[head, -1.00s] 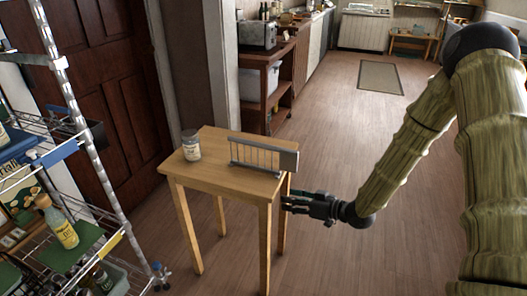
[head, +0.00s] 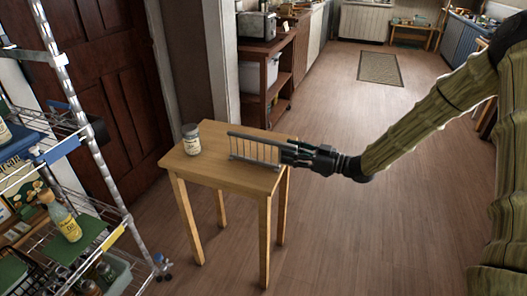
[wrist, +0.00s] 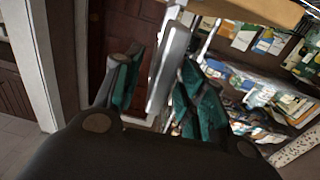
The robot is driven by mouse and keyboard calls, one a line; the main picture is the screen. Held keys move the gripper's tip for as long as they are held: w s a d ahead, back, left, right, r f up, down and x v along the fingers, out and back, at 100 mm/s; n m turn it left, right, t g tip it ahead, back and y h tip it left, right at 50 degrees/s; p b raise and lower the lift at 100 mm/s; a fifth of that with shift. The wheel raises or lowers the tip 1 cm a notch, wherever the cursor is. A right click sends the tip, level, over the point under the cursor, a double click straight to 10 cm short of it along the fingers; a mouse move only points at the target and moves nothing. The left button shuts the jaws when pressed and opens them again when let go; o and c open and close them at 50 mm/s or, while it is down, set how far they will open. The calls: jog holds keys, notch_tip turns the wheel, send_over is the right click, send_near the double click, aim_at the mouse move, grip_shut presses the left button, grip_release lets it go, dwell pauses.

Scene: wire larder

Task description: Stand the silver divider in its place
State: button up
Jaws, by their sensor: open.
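In the wrist view, the divider's end plate (wrist: 171,68) shows edge-on between the two green-padded fingers of my gripper (wrist: 162,85). The fingers are open, with a visible gap on the left side of the plate. Whether the right finger touches it I cannot tell.
A lidded jar (head: 191,140) stands on the table, left of the divider. A wire shelving unit (head: 100,170) with bottles and baskets stands at the left. A brown wooden cart (head: 285,75) is behind the table. The floor to the right is clear.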

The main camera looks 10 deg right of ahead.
aim_at(276, 146)
jog(key=shift+x, duration=2.75)
jog(key=shift+r, duration=0.1)
grip_shut()
